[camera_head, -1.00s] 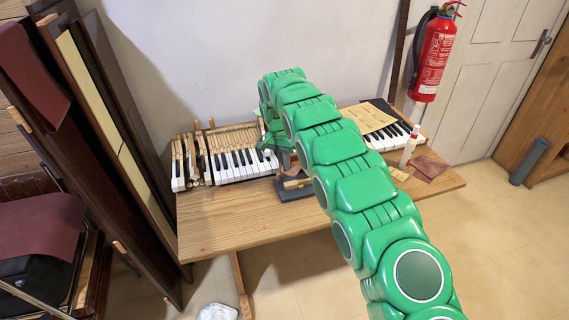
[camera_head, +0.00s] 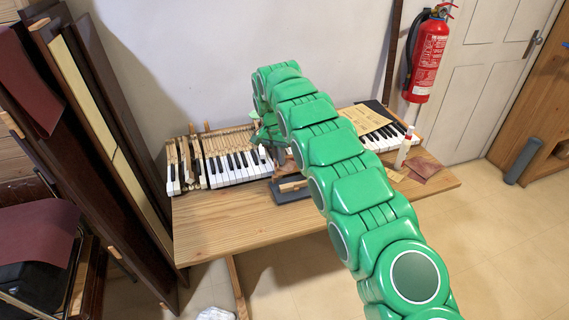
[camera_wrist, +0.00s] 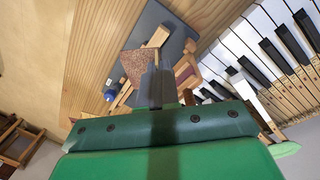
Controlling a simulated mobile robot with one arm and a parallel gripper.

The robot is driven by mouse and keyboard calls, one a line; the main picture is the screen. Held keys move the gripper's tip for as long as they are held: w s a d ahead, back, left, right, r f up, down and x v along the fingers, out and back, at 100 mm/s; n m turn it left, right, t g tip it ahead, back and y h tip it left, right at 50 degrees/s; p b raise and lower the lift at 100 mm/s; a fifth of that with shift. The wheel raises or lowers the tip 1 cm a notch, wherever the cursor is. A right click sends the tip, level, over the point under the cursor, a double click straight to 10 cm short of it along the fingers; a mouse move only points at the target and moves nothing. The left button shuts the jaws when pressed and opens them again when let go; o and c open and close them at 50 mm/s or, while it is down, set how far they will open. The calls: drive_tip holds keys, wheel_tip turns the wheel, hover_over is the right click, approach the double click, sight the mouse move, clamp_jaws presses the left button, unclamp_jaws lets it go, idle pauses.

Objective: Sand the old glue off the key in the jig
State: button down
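The jig, a dark slate-coloured board (camera_head: 291,196) with wooden pieces on it, lies on the bench beside the keyboard. In the wrist view the board (camera_wrist: 150,22) carries a pale wooden bar (camera_wrist: 158,37) and a block with a reddish patch (camera_wrist: 186,72). I cannot tell for sure which piece is the key, and no glue can be made out. A brown, grainy piece like sandpaper (camera_wrist: 133,66) shows just left of my fingers. My gripper (camera_wrist: 157,75) is above the board, its dark fingers looking close together, with nothing clearly held. In the head view my arm partly hides this area.
The bench (camera_head: 220,228) has bare wood in front. Piano keys (camera_head: 238,168) stand along the back, with more keys (camera_head: 385,136) at right. A white bottle (camera_head: 403,152) and a brown cloth (camera_head: 424,168) are at the right end. A blue-capped thing (camera_wrist: 109,96) lies near the board.

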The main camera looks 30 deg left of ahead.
drive_tip(key=w+d+f, duration=0.1)
drive_tip(key=w+d, duration=0.4)
drive_tip(key=d, duration=0.1)
drive_tip(key=shift+w+a+f, duration=0.1)
drive_tip(key=shift+a+f, duration=0.05)
drive_tip(key=shift+f, duration=1.45)
drive_tip(key=shift+w+a+f, duration=0.1)
drive_tip(key=shift+f, duration=1.45)
wheel_tip(320, 180, down, 2)
drive_tip(key=shift+w+d, duration=0.1)
drive_tip(key=shift+w, duration=0.05)
drive_tip(key=shift+w+d+r, duration=0.1)
drive_tip(key=shift+w+d, duration=0.45)
drive_tip(key=shift+d, duration=0.05)
drive_tip(key=shift+w+d, duration=0.8)
drive_tip(key=shift+s+a, duration=1.55)
drive_tip(key=shift+a, duration=0.05)
wheel_tip(320, 180, up, 8)
drive_tip(key=shift+d, duration=0.1)
